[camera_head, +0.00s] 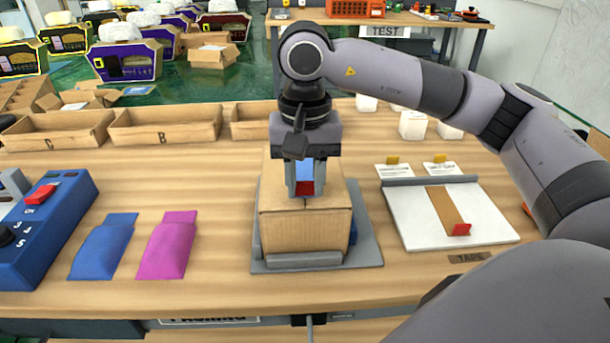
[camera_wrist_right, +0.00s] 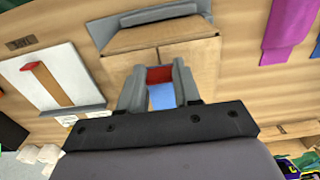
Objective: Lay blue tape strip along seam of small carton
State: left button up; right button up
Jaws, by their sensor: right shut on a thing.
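The small brown carton (camera_head: 303,227) sits closed in a grey fixture (camera_head: 262,263) at the middle of the table; it also shows in the wrist view (camera_wrist_right: 190,60). A seam line runs across its top. My right gripper (camera_head: 305,190) is directly over the carton top, pointing down, shut on the blue tape strip (camera_wrist_right: 161,97). The strip's red tab (camera_head: 305,187) shows between the fingers, at or just above the carton; whether it touches is unclear. The fingers hide part of the strip and seam. My left gripper is out of view.
To the right, a white board (camera_head: 490,222) holds a brown strip (camera_head: 445,208) with a red tab. Blue (camera_head: 102,250) and magenta (camera_head: 168,247) pouches lie left of the carton. A blue control box (camera_head: 50,228) stands far left, open trays (camera_head: 165,125) behind.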

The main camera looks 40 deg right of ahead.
dwell(0.3)
dwell(0.4)
jog(key=shift+f+b, duration=0.25)
jog(key=shift+b, duration=0.15)
jog(key=o, duration=1.1)
jog(key=shift+c, duration=0.2)
jog(key=shift+r, duration=0.15)
notch_tip(320, 180, up, 6)
jog(key=p, duration=0.4)
jog(key=shift+f, duration=0.2)
